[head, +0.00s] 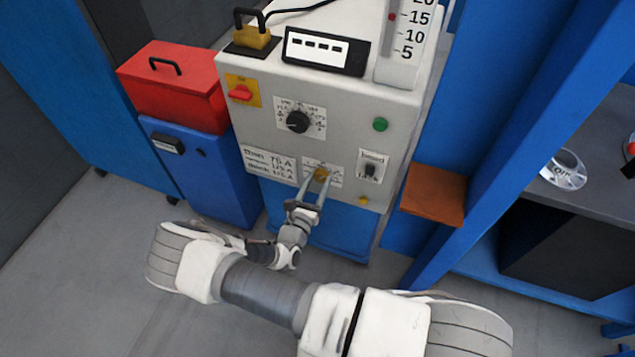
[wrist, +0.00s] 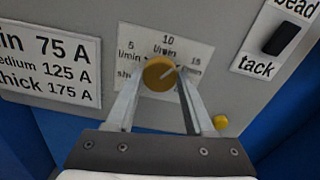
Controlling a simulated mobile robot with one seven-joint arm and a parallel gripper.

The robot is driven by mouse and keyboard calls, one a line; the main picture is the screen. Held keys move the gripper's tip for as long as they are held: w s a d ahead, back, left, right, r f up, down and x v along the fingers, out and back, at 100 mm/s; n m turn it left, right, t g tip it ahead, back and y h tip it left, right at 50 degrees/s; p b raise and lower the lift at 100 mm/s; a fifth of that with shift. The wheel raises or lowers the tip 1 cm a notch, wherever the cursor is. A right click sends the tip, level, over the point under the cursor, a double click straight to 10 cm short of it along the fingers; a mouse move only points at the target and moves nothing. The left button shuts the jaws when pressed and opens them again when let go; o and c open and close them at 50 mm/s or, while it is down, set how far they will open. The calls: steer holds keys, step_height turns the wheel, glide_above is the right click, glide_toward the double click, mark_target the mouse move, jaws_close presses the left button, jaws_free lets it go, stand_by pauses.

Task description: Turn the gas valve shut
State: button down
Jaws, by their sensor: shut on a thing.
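The gas valve is a round yellow knob (head: 321,174) low on the front of the grey welding machine. In the wrist view the knob (wrist: 159,73) sits over a white scale plate (wrist: 185,50) marked 5, 10 and 15 l/min, with a partly hidden "shut" mark at lower left. The fingertips (wrist: 159,80) cover part of the knob's sides.
A bead/tack switch (head: 370,168) is right of the valve, and a small yellow button (wrist: 221,122) is below right. A black dial (head: 298,121), a red switch (head: 240,92) and a green button (head: 380,124) are above. A brown shelf (head: 434,194) juts out at right.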

steer(key=n, duration=0.7)
steer(key=shift+b, duration=0.3)
steer(key=n, duration=0.4)
steer(key=n+b, duration=0.1)
steer(key=n, duration=1.1)
steer(key=shift+n+b, duration=0.3)
steer(key=shift+b, duration=0.05)
steer(key=n, duration=0.3)
steer(key=shift+n, duration=0.3)
steer(key=shift+n+b, duration=0.3)
steer(key=shift+n, duration=1.6)
